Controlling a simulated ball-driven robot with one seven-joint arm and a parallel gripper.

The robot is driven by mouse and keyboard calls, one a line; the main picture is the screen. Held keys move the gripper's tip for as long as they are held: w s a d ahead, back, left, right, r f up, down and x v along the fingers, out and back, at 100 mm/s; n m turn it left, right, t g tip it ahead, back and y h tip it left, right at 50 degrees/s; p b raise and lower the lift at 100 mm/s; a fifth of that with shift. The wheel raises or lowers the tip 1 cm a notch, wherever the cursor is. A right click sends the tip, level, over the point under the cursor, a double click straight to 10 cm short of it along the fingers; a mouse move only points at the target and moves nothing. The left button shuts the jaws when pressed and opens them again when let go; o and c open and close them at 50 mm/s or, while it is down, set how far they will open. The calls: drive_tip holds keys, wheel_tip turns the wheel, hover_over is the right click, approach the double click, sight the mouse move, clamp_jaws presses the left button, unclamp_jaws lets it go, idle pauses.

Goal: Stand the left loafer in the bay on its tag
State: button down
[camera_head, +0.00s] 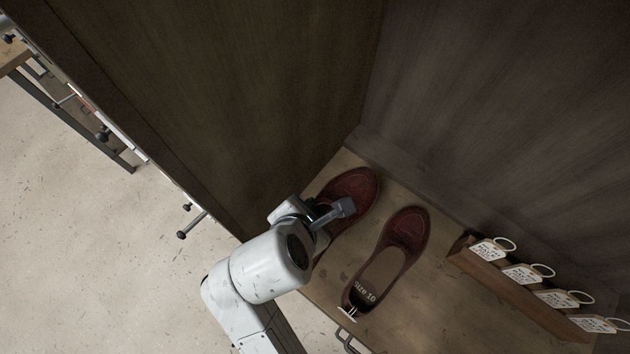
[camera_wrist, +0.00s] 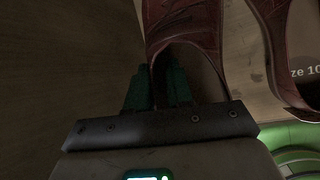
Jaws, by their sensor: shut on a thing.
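Two dark red loafers lie side by side on the wooden shelf floor of the bay (camera_head: 405,313). The left loafer (camera_head: 352,187) is by the left wall, toe pointing to the back; my arm hides its heel. It also shows in the wrist view (camera_wrist: 185,25). My gripper (camera_head: 343,210) is at this loafer, and in the wrist view its green fingers (camera_wrist: 160,88) are shut on the edge of its opening. The right loafer (camera_head: 402,235) lies just beside it, apart, with "Size 10" on its insole and a small white tag at its heel.
A wooden rack (camera_head: 510,285) with several white looped tags (camera_head: 489,250) stands along the right side. Tall dark panels (camera_head: 230,90) wall the bay at left and back. A metal handle (camera_head: 346,340) is at the front edge.

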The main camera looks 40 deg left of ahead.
drive_tip(key=shift+s+a+f+x, duration=0.15)
drive_tip(key=shift+s+a+x, duration=0.1)
drive_tip(key=shift+x, duration=1.45)
drive_tip(key=shift+s+a+f+x, duration=0.15)
drive_tip(key=shift+s+x, duration=0.1)
drive_tip(key=shift+x, duration=1.45)
drive_tip(key=shift+s+a+f+x, duration=0.1)
drive_tip(key=shift+s+a+x, duration=0.1)
drive_tip(key=shift+x, duration=1.55)
drive_tip(key=shift+f, duration=0.1)
drive_tip(key=c, duration=1)
unclamp_jaws()
